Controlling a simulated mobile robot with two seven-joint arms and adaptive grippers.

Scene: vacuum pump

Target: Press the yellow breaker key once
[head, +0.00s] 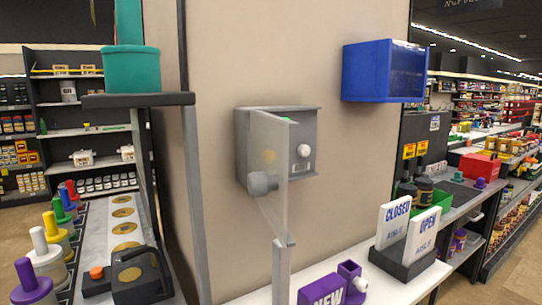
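A grey breaker box (243,145) is fixed to the beige wall in the middle of the head view. Its clear door (281,205) stands open towards me and carries a round grey knob (262,183). A faint yellow shape (269,156), likely the yellow breaker key, shows blurred through the door panel, and a green patch shows near the top. A white round knob (303,151) is on the box's right part, in plain sight. Neither of my grippers is in view.
A grey post (194,200) holds a shelf with a teal pot (131,70) at the left. A blue bin (365,72) hangs at the right. Below stand a purple block (324,291) and CLOSED/OPEN signs (393,223). Colored pegs and a black device (138,273) fill the left counter.

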